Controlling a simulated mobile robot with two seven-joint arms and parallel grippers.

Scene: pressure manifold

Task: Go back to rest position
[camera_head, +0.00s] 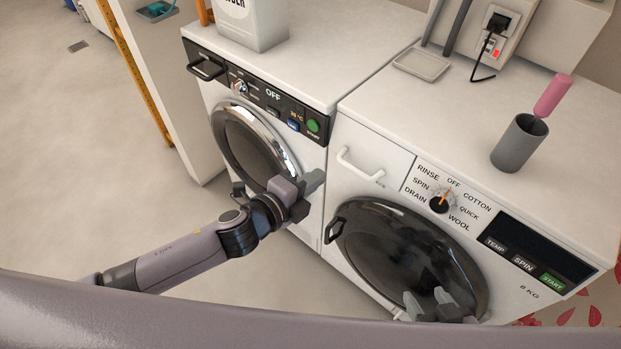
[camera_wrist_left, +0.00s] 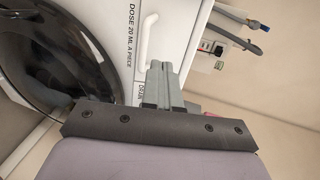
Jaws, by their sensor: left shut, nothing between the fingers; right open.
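My left arm reaches in from the left in the head view. Its left gripper (camera_head: 312,182) is shut and empty, in front of the gap between the two washing machines. In the left wrist view the fingers of this gripper (camera_wrist_left: 162,72) are together, with nothing between them. My right gripper (camera_head: 428,300) shows at the bottom of the head view, in front of the right machine's dark door. Its two fingertips are apart and nothing shows between them. The rest of my right arm is mostly hidden.
The left washing machine (camera_head: 312,160) has a dark panel; the right washing machine (camera_head: 365,172) has a white handle (camera_head: 358,165) and round door (camera_head: 405,255). A grey cup (camera_head: 518,145) with a pink-handled tool, a white container (camera_head: 252,22) and a shallow tray (camera_head: 421,65) stand on top.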

